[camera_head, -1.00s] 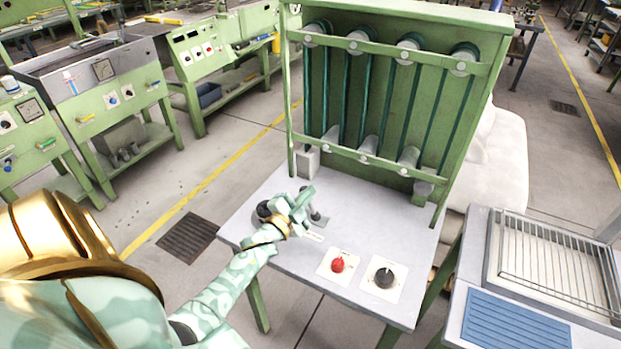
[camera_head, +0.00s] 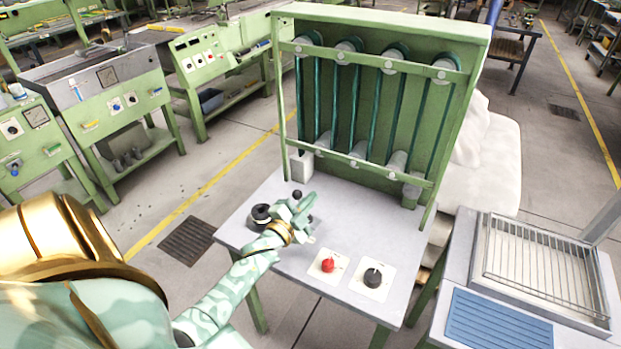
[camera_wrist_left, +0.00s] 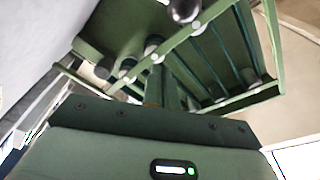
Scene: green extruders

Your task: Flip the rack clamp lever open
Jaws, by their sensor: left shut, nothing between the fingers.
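The clamp on the grey table top is partly hidden behind my left gripper (camera_head: 302,206). A small black ball knob (camera_head: 297,194), which looks like the lever's end, shows just beyond the gripper. A larger round black part (camera_head: 260,213) sits left of the gripper. The left gripper is shut with nothing between its fingers, low over the clamp; I cannot tell whether it touches the lever. In the left wrist view, a dark ball knob (camera_wrist_left: 184,10) shows at the top edge, beyond the fingers. The lever's arm is mostly hidden. My right gripper is out of view.
The green rack (camera_head: 375,115) with several tubes stands at the table's back. A red knob (camera_head: 327,265) and a black knob (camera_head: 373,277) sit on white plates at the front right. A bench with a wire grid (camera_head: 545,265) is at the right.

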